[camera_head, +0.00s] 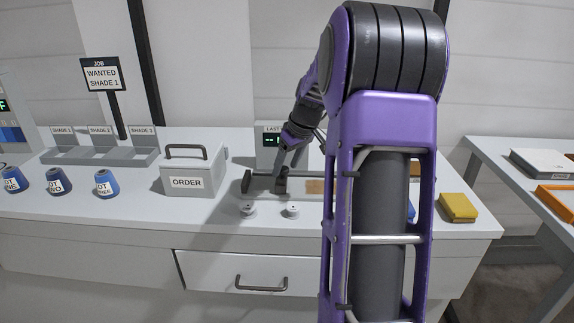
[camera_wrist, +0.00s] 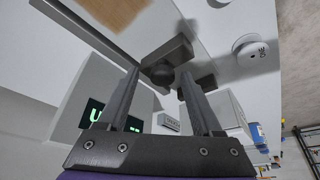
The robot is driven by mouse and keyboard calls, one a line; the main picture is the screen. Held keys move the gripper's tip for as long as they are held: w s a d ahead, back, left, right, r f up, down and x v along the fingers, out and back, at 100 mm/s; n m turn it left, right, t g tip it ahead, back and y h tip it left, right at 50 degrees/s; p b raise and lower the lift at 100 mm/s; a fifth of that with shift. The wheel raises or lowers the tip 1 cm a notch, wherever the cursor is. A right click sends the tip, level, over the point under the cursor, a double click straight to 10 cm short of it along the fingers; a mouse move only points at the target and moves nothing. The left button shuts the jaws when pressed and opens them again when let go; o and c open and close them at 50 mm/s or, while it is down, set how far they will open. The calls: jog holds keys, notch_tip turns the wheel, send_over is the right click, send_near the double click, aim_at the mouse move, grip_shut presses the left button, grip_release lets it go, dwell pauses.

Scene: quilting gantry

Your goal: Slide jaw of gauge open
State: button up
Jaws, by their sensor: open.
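The gauge (camera_head: 246,182) lies on the white bench, a dark bar with upright blocks, beside the ORDER box. Its dark jaw block (camera_head: 281,184) stands below my gripper (camera_head: 284,166). In the wrist view the jaw block, with a round knob (camera_wrist: 163,74), shows between the two fingertips of my open gripper (camera_wrist: 160,78). I cannot tell whether either finger touches it. Another dark block (camera_wrist: 206,84) shows behind the right finger. The gauge's dark rail (camera_wrist: 80,27) runs to the upper left. My arm hides the gauge's right part in the head view.
The ORDER box (camera_head: 190,170) stands close left of the gauge. A small display (camera_head: 270,140) stands behind. Two white knobs (camera_head: 292,210) sit in front. Blue spools (camera_head: 106,184) stand at left, a yellow block (camera_head: 458,208) at right. A drawer (camera_head: 262,272) is below.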

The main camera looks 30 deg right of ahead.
jog(key=p+v, duration=0.2)
jog(key=v, duration=1.5)
jog(key=shift+r, duration=0.1)
